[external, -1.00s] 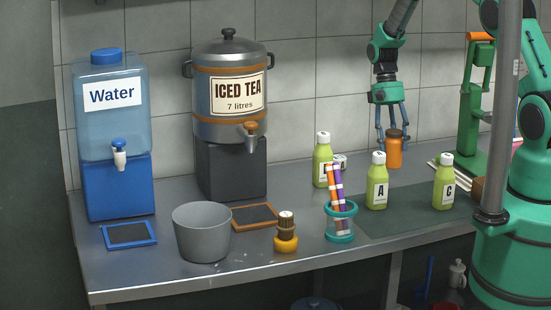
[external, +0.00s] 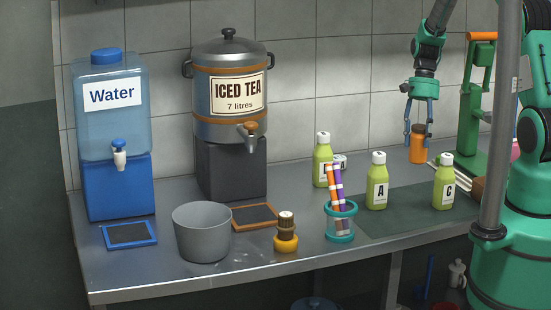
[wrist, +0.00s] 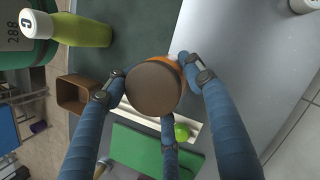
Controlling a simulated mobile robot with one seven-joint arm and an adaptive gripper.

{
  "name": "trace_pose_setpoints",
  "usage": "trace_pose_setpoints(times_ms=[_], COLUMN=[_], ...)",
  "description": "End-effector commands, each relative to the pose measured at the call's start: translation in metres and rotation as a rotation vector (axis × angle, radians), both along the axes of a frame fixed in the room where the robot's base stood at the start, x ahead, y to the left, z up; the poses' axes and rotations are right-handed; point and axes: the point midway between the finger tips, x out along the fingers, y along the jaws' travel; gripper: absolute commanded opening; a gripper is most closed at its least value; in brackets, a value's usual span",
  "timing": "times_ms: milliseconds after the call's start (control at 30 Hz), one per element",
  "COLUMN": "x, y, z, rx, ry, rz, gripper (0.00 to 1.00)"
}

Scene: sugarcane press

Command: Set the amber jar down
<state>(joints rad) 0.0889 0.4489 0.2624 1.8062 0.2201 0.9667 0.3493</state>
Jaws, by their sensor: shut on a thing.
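The amber jar (external: 418,146) is orange with a brown lid. It is upright near the back of the counter, left of the green press. My gripper (external: 419,124) is above it with its fingers shut around the jar's top. In the wrist view the round brown lid (wrist: 153,90) sits between my blue fingers (wrist: 152,84), with a strip of orange side showing. The jar's base is at or very close to the counter (external: 385,158); I cannot tell whether it touches.
Green-yellow bottles A (external: 376,182) and C (external: 444,182) stand in front on a dark mat (external: 410,216). The green press (external: 477,110) is right of the jar.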

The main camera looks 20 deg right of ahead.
Motion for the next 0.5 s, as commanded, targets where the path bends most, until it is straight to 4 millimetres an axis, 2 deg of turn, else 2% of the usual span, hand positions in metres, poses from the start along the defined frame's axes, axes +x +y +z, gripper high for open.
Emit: trace_pose_setpoints(times_ms=[500], x=[-0.037], y=[0.042], z=[0.028], rx=[0.0], ry=[-0.004], rz=[-0.418], gripper=[0.11])
